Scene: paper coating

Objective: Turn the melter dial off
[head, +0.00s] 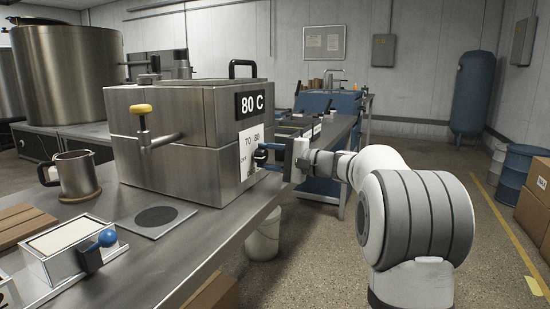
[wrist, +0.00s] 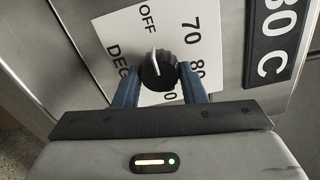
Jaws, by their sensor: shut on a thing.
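The melter (head: 185,135) is a steel box on the bench with an "80 C" sign (head: 252,103) on its right face. Below the sign is a white dial plate (head: 250,142) printed with OFF, 70, 80 and DEG. The black dial (wrist: 158,72) has a white pointer line, which in the wrist view points up, roughly toward the OFF mark. My gripper (wrist: 159,78) is shut on the dial, one blue finger on each side. In the head view my gripper (head: 266,157) reaches the plate from the right and hides most of the dial.
A yellow-knobbed valve handle (head: 142,109) sticks out of the melter's front. A metal jug (head: 76,174), a dark round pad (head: 156,216) and a white-topped tray (head: 60,238) are on the bench. A white bucket (head: 263,238) stands on the floor below my gripper.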

